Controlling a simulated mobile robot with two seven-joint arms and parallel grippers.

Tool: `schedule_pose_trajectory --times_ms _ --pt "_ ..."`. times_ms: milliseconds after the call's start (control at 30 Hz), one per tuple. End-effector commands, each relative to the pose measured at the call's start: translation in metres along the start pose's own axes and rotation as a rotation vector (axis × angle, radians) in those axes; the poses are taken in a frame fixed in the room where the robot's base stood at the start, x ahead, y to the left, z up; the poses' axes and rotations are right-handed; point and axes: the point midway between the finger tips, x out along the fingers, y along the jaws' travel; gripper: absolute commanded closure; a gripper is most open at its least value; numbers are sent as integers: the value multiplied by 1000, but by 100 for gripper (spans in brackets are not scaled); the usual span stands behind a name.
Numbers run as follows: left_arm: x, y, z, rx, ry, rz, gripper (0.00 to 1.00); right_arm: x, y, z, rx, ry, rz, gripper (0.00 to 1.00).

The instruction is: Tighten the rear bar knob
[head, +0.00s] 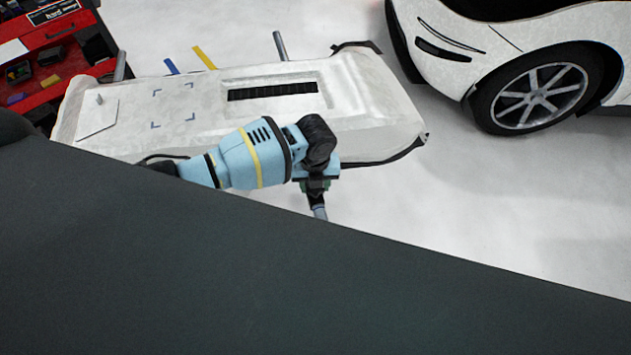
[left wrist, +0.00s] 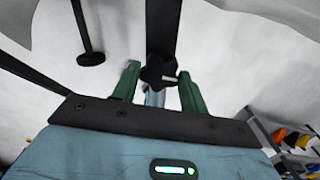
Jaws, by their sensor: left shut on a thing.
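My left gripper (head: 315,186) is at the near edge of the white bumper panel (head: 205,95) in the head view, its green fingertips partly hidden by the wrist. In the left wrist view, the black star-shaped knob (left wrist: 157,72) lies between the green fingers of this gripper (left wrist: 158,88), on a dark bar (left wrist: 163,30). The left gripper is shut on the knob. How tight the knob sits cannot be seen. A grey post (head: 319,212) shows just below the gripper in the head view. My right gripper is in neither view.
A white car (head: 440,48) stands at the upper right. A red tool cart (head: 50,60) stands at the upper left. A stand leg with a round foot (left wrist: 88,35) shows in the left wrist view. The pale floor (head: 500,190) right of the panel is clear.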

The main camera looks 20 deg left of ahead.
Motion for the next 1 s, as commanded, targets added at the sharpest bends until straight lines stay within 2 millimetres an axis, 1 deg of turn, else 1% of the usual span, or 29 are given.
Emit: schedule_pose_trajectory --times_ms 100,300,800,833,967,1000 --pt "0 0 0 54 1 -1 79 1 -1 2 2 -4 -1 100" --pt "0 0 0 106 0 -1 79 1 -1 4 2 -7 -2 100" --pt "0 0 0 124 -1 -1 79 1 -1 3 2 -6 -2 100" --pt "0 0 0 124 -1 -1 54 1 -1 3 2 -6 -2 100" --pt "0 0 0 123 -1 -1 37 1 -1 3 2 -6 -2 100" --pt "0 0 0 123 -1 -1 35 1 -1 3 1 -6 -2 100"
